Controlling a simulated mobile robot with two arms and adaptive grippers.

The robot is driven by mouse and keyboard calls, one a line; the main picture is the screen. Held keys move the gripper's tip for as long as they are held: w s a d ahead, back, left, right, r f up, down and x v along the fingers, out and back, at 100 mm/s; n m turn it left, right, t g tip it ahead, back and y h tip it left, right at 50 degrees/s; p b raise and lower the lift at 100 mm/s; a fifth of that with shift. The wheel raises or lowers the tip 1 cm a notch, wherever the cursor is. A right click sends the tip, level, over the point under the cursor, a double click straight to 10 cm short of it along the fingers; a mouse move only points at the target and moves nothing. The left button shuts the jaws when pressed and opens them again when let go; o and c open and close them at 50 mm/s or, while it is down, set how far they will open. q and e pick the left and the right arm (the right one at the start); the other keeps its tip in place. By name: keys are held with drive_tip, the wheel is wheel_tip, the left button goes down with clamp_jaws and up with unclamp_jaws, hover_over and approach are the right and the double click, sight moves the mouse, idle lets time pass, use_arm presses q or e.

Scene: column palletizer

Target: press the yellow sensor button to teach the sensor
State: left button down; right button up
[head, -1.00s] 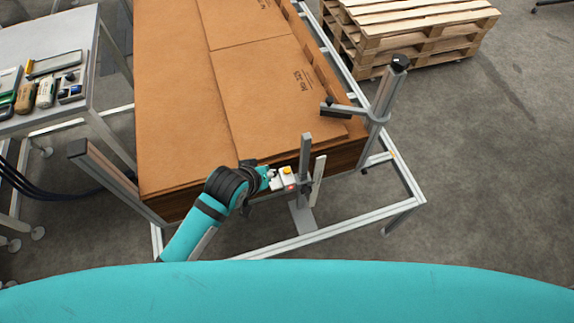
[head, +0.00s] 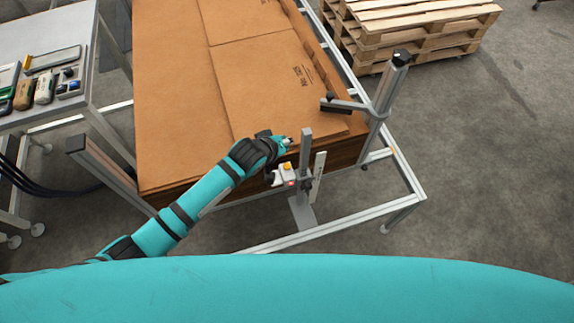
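The yellow sensor button (head: 287,166) sits on top of a small light-coloured sensor box (head: 281,178) with a red light on its front. The box is mounted beside a grey upright post (head: 305,155) at the front edge of the cardboard stack. My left gripper (head: 288,142) is just behind and above the button in the picture, apart from it as far as I can see. Its fingertips are small and partly hidden by the wrist, so I cannot tell if they are open or shut. My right gripper is not in view.
A large stack of flat brown cardboard (head: 165,95) lies on a metal frame (head: 330,228). A taller post with a clamp arm (head: 388,90) stands at right. Wooden pallets (head: 415,30) are at the back right. A side table (head: 60,112) holds small items. Floor at right is clear.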

use_arm(q)
drive_tip(key=b, duration=0.7)
hover_over(285, 165)
wheel_tip(285, 165, down, 8)
drive_tip(key=shift+w+r, duration=0.1)
drive_tip(key=shift+r, duration=0.15)
drive_tip(key=shift+f, duration=0.35)
drive_tip(key=shift+f, duration=0.1)
idle(0.3)
drive_tip(key=shift+f, duration=0.35)
drive_tip(key=shift+f+b, duration=0.35)
idle(0.6)
idle(0.3)
drive_tip(key=shift+r+p, duration=0.8)
drive_tip(key=shift+p, duration=0.15)
